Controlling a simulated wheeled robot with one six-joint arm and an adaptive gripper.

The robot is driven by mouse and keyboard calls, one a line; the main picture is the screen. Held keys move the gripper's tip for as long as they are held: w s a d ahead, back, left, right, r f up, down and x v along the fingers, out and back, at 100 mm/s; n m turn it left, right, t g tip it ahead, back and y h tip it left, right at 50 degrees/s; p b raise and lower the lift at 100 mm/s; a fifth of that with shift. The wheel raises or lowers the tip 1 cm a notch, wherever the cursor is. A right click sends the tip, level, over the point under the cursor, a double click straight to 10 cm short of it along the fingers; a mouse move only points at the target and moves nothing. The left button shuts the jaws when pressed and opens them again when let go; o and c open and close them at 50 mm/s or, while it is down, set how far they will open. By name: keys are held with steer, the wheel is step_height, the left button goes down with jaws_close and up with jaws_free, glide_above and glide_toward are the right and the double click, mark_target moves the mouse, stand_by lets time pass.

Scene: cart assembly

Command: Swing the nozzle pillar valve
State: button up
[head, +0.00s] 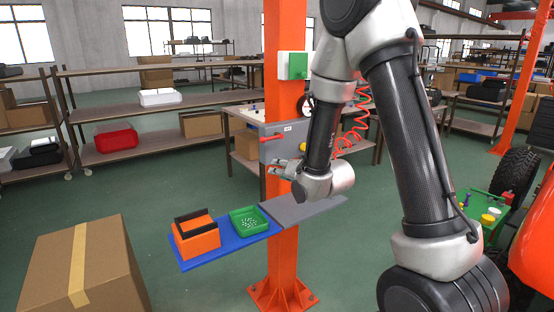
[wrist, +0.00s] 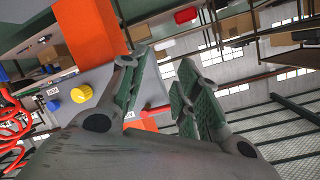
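The orange pillar (head: 285,233) carries a grey panel (head: 268,152). My gripper (head: 280,168) is in front of the panel's lower part, below the red lever. In the wrist view my gripper (wrist: 163,70) has its fingers apart, with nothing held between them. A thin red piece (wrist: 152,111) shows in the gap near the finger bases; I cannot tell if it is the lever. The yellow knob (wrist: 82,93) is left of the fingers. My wrist hides part of the panel.
A blue shelf (head: 222,246) on the pillar holds an orange box (head: 196,240) and a green tray (head: 232,213). A grey plate (head: 312,209) lies under my wrist. A red coiled hose (head: 349,131) hangs right of the pillar. A cardboard box (head: 52,267) stands front left.

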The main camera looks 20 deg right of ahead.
mark_target(264, 141)
step_height(264, 141, up, 7)
steer(key=m+t+y, duration=0.1)
steer(key=t, duration=0.2)
steer(key=shift+m, duration=0.3)
steer(key=x, duration=0.8)
steer(key=shift+w+a+r, duration=0.3)
steer(key=shift+a, duration=0.2)
steer(key=shift+o, duration=0.8)
steer(key=shift+w+f, duration=0.1)
steer(key=shift+a, duration=0.1)
steer(key=shift+c, duration=1)
steer(key=c, duration=0.3)
steer(key=shift+c, duration=0.2)
steer(key=o, duration=1)
steer(key=shift+a, duration=0.1)
steer(key=shift+o, duration=0.2)
